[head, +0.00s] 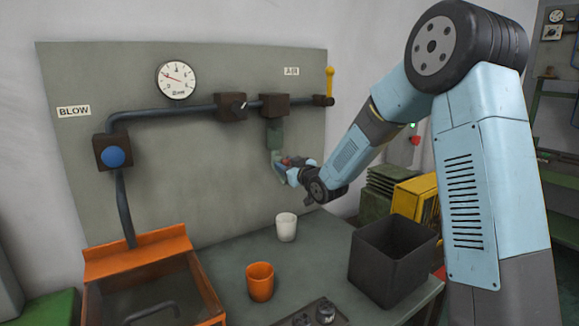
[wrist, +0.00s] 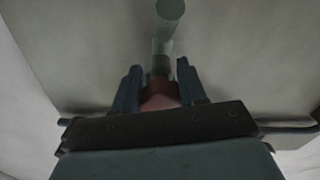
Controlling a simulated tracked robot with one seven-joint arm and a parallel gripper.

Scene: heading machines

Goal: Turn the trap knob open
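The trap (head: 275,133) is a grey-green bowl hanging under a brown block on the AIR pipe in the head view. A pale green bent part shows below it. My gripper (head: 281,164) is at this lower part, partly hidden by my own wrist. In the wrist view, my two dark blue fingers (wrist: 159,80) stand apart on either side of a reddish-brown knob (wrist: 160,97). The knob nearly fills the gap; I cannot tell whether both fingers press on it. The green trap tube (wrist: 168,22) runs away beyond the fingertips. The knob's turn position is not clear.
A white cup (head: 286,227), an orange cup (head: 260,282) and a dark open bin (head: 371,268) stand on the bench below. A gauge (head: 176,80), a blue knob (head: 113,156) and a yellow lever (head: 330,80) are on the panel. An orange-framed tank (head: 137,254) stands lower left.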

